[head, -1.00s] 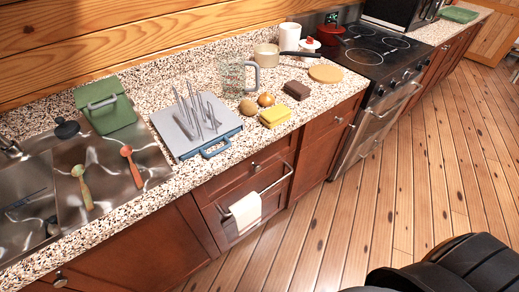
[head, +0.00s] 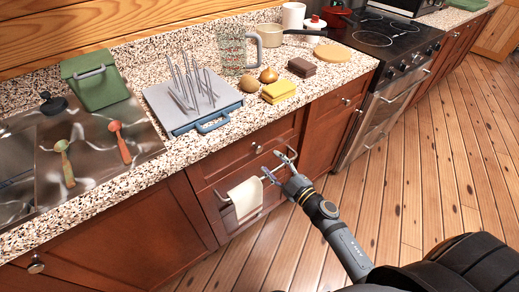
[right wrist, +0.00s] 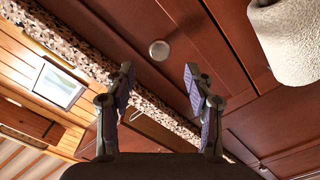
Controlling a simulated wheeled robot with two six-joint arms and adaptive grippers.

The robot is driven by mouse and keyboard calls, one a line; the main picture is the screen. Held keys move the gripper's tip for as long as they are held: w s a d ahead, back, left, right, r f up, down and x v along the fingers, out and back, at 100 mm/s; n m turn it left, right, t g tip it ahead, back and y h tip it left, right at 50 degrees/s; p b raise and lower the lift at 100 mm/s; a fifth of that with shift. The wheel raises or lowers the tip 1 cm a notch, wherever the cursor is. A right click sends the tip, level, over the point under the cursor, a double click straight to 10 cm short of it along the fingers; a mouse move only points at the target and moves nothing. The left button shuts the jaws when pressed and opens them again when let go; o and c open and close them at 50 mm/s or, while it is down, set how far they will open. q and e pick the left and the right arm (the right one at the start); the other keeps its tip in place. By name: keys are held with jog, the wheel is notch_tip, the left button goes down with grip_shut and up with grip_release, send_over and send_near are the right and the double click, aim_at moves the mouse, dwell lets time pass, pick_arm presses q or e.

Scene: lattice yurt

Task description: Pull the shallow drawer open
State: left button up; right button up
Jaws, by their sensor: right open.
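The shallow drawer (head: 235,161) is a shut, reddish-brown wooden front just under the countertop, with a small round knob (head: 256,149). In the right wrist view the knob (right wrist: 160,50) shows pale against the drawer front, just beyond the gap between my fingertips. My right gripper (head: 275,167) is open and empty, in front of the cabinet and a little below and right of the knob. Its two fingers stand apart in the right wrist view (right wrist: 159,72), with the knob untouched. My left gripper is not in view.
Below the drawer, a bar handle (head: 222,196) carries a white towel (head: 245,197), close to my right gripper. The speckled countertop (head: 215,147) overhangs above, with a dish rack (head: 193,100) and a yellow sponge (head: 278,92). The wooden floor (head: 430,200) at right is clear.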

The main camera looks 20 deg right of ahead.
aim_at(260, 151)
jog(key=x, duration=0.8)
jog(key=shift+c, duration=0.2)
jog(key=shift+f, duration=0.1)
grip_shut()
